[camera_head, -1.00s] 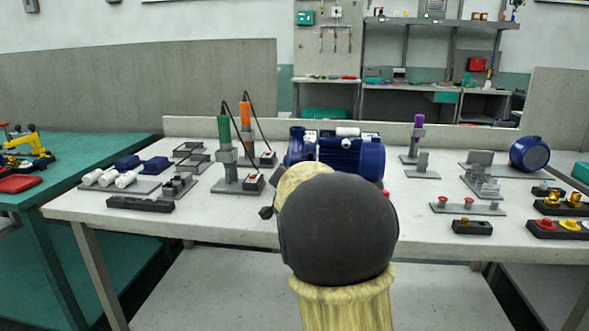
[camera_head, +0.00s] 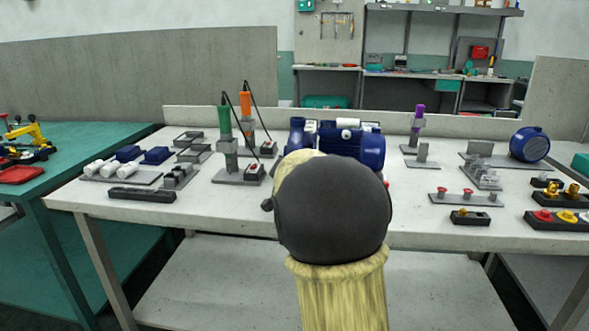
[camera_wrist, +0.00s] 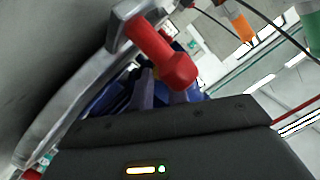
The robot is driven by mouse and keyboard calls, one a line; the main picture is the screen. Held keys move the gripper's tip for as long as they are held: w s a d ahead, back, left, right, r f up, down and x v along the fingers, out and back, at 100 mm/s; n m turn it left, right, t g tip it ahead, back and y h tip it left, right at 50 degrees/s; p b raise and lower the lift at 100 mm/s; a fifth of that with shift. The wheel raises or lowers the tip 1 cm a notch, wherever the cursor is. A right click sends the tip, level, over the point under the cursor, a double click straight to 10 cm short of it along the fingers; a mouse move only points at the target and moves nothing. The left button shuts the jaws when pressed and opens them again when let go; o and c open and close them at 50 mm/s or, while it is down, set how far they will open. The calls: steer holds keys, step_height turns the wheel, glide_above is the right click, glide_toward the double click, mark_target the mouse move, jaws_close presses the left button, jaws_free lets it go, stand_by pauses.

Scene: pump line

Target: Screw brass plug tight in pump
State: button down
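The blue pump (camera_head: 352,145) stands on the middle of the bench in the head view, its lower front hidden by my arm. In the wrist view, dark blue parts (camera_wrist: 98,100) lie behind the gripper body. My gripper (camera_wrist: 163,92) shows there as a black body with two dark finger-like parts, partly covered by a red handle-like piece (camera_wrist: 165,55) on a grey bracket. Its fingertips and any grip are hidden. I cannot make out a brass plug at the gripper. Brass-coloured pieces sit in a small black tray (camera_head: 470,218) and a black holder (camera_head: 562,201) at the right.
A blue round motor part (camera_head: 529,145) lies farther right.

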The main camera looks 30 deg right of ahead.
steer(key=shift+f+m+b, duration=0.2)
steer(key=shift+m+b, duration=0.2)
steer(key=shift+b, duration=0.65)
steer(key=m+b, duration=0.1)
steer(key=b, duration=0.3)
steer(key=shift+m+t, duration=0.3)
steer(key=shift+m, duration=0.1)
steer(key=c, duration=1.4)
jaws_free()
steer(key=shift+r+p, duration=0.25)
steer(key=shift+p, duration=0.05)
steer(key=shift+c, duration=0.2)
steer(key=shift+r+p, duration=0.1)
steer(key=shift+p, duration=0.4)
